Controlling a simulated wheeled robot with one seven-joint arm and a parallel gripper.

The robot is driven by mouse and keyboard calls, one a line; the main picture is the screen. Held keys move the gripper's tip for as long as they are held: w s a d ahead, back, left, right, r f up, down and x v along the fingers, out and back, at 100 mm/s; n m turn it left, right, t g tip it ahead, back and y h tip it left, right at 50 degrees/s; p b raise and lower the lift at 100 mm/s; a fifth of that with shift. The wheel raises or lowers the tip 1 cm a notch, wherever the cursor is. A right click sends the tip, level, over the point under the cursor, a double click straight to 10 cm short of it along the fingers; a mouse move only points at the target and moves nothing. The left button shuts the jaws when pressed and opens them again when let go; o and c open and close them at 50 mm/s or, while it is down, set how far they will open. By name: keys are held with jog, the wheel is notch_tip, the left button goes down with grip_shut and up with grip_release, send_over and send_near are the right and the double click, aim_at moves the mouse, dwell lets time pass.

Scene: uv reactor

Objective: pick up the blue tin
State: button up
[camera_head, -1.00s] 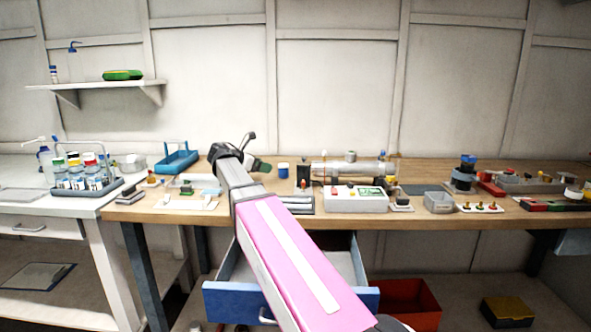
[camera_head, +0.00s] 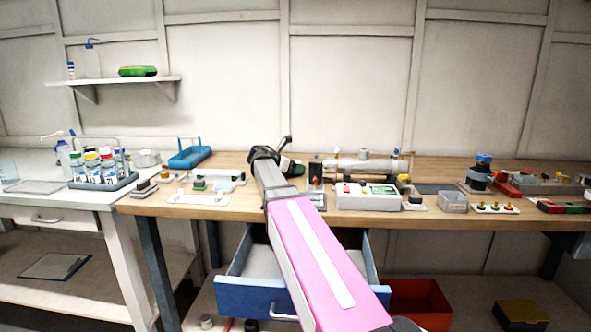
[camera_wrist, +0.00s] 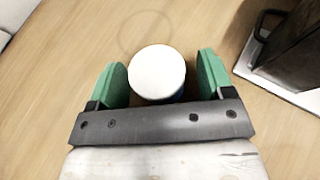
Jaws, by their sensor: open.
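The blue tin (camera_wrist: 157,74) is seen from above in the wrist view, with a round white lid and a sliver of blue side at its lower right. It stands upright on the wooden bench. My gripper (camera_wrist: 161,80) is open, with one green finger on each side of the tin.
A dark block on a white base (camera_wrist: 288,45) stands close to the right finger. In the head view a grey-white control box (camera_head: 367,197) sits to the right on the bench. An open blue drawer (camera_head: 245,297) is below my arm. Bare wood lies left of the tin.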

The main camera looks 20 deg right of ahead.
jog(key=c, duration=1)
jog(key=shift+r, duration=0.1)
